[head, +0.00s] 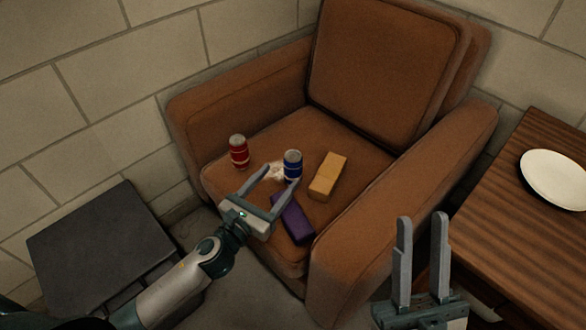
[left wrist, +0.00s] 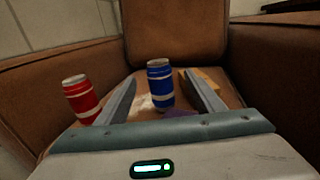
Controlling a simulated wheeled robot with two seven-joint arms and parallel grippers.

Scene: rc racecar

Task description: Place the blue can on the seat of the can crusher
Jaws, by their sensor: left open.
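The blue can (head: 292,164) stands upright on the brown armchair's seat. In the left wrist view the blue can (left wrist: 160,88) appears between the two fingers, towards their tips. My left gripper (head: 281,175) is open and empty, reaching over the seat from the front, its fingertips close to the can. I cannot tell whether a finger touches it. My right gripper (head: 422,220) is open and empty, fingers pointing up, at the front right by the chair's right arm. I cannot make out a can crusher in either view.
A red can (head: 239,152) stands left of the blue can, with a pale crumpled item (head: 275,171) between. An orange box (head: 328,176) and a purple box (head: 293,218) lie on the seat. A wooden table (head: 500,190) with a white plate (head: 555,178) is right; a dark stand (head: 100,245) is left.

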